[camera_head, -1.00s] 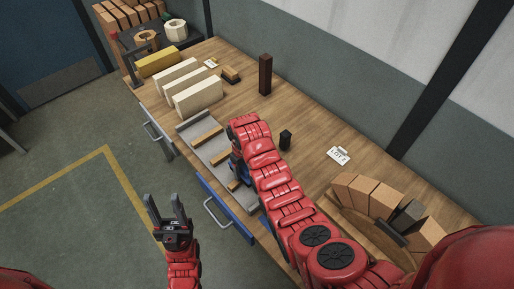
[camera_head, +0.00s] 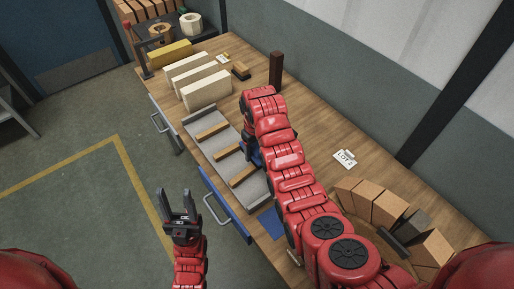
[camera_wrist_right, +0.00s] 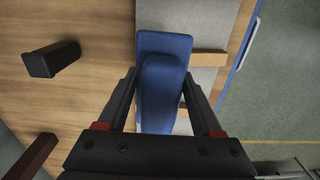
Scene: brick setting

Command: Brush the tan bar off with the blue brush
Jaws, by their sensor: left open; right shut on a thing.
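The blue brush (camera_wrist_right: 163,85) is held between the fingers of my right gripper (camera_wrist_right: 163,92), which is shut on it. In the head view only a bit of the blue brush (camera_head: 255,158) shows under my right arm. Tan bars lie across a grey tray: one at its far part (camera_head: 212,131), one in the middle (camera_head: 228,151) and one nearer (camera_head: 242,175). The brush is over the tray's right edge, beside the bars; whether it touches one cannot be told. My left gripper (camera_head: 179,206) is open and empty, in front of the bench.
The grey tray (camera_head: 199,117) lies on the wooden bench. Cream bricks (camera_head: 207,90) and a yellow brick (camera_head: 170,53) stand beyond it. A dark post (camera_head: 276,70) is at the back, a black block (camera_wrist_right: 52,59) near the brush. A blue drawer (camera_head: 223,203) sticks out in front.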

